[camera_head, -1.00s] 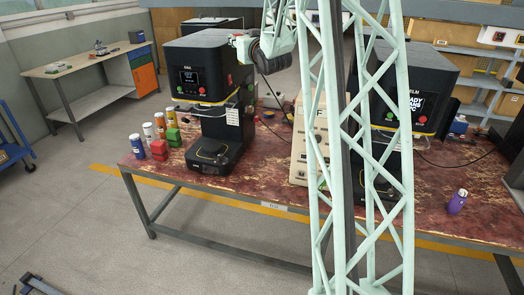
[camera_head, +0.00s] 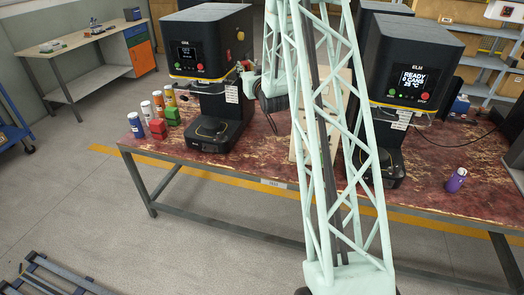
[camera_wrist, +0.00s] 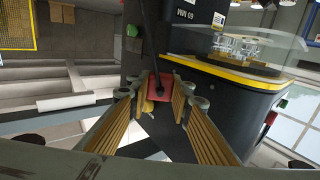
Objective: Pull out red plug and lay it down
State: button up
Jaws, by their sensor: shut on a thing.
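The red plug (camera_wrist: 164,84) shows in the wrist view between my fingertips, with a black cable running up from it. My gripper (camera_wrist: 162,92) is shut on it. The plug lies in front of a dark machine face, and I cannot tell whether any part of it touches a socket. In the head view my gripper (camera_head: 272,102) is a dark shape to the right of the left black seamer (camera_head: 212,45), partly behind the pale lattice mast. The plug itself is hidden in that view.
The dark red table (camera_head: 225,172) carries both seamers; the right seamer (camera_head: 412,62) has a lit screen. Several cans and coloured blocks stand at the left, and a purple can (camera_head: 456,180) at the right. A beige panel (camera_head: 297,135) stands between the seamers. The table's front strip is mostly clear.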

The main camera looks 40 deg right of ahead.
jog(key=s+f+h, duration=0.1)
jog(key=s+f, duration=0.2)
jog(key=f, duration=0.7)
jog(key=s+f, duration=0.3)
jog(key=f, duration=0.6)
jog(key=m+g+h+b, duration=0.1)
jog(key=m+b, duration=0.1)
send_over(262, 163)
jog(key=shift+s+a+f, duration=0.1)
jog(key=shift+f, duration=8.45)
jog(key=shift+f, duration=0.2)
jog(key=shift+f+b, duration=0.9)
jog(key=shift+f, duration=2.4)
jog(key=o, duration=1.1)
